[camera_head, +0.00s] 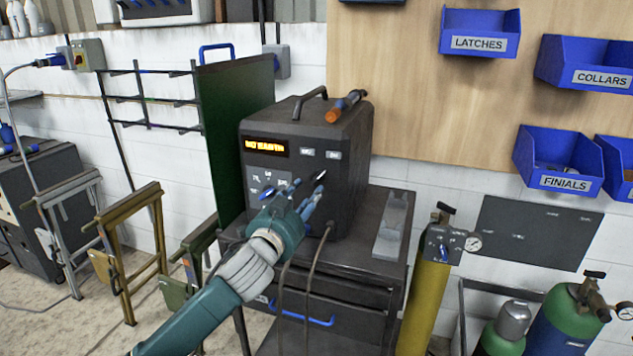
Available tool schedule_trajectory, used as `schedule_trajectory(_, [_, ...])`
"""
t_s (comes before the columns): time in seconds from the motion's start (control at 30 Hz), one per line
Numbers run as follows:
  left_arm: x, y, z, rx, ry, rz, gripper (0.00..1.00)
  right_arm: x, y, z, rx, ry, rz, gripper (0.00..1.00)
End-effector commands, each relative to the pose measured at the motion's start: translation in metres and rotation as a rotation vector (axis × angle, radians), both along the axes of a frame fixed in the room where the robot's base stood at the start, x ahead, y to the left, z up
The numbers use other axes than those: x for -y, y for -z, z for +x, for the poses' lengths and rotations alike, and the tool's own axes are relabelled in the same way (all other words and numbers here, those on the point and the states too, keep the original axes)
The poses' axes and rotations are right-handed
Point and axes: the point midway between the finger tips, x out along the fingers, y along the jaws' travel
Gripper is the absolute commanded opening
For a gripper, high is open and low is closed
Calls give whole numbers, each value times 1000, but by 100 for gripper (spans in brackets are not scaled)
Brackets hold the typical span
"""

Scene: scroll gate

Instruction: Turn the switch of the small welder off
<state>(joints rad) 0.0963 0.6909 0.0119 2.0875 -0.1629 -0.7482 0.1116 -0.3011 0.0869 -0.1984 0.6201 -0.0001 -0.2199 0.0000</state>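The small welder (345,150) is a dark grey box with a top handle. It stands on a dark cart, and its display (265,146) is lit orange. My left gripper (303,192) is in front of the lower part of the welder's front panel, coming from the lower left. Its blue-grey fingers overlap the panel, so I cannot tell whether they touch it or are closed on anything. The switch cannot be made out; part of the panel is hidden behind the gripper. My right gripper is not in view.
An orange-handled tool (345,105) lies on top of the welder. A green screen (228,125) stands close on its left. A grey metal piece (393,225) lies on the cart (375,262) at right. A yellow gas cylinder (424,295) stands beside the cart. Cables hang in front.

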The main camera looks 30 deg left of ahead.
Motion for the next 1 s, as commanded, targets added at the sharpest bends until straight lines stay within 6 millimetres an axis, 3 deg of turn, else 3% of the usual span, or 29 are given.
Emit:
schedule_trajectory(0.1, [-5,-3,24,0,0,-2,37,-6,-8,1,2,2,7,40])
schedule_trajectory(0.3, [-12,-1,51,-1,-1,-1,37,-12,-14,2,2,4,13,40])
schedule_trajectory(0.73, [-14,1,62,0,1,-1,37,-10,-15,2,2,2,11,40])
schedule_trajectory(0.93, [-14,1,62,0,1,-1,0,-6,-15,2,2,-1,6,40])
schedule_trajectory(1.0, [-14,1,62,0,1,-1,0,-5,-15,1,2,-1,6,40])
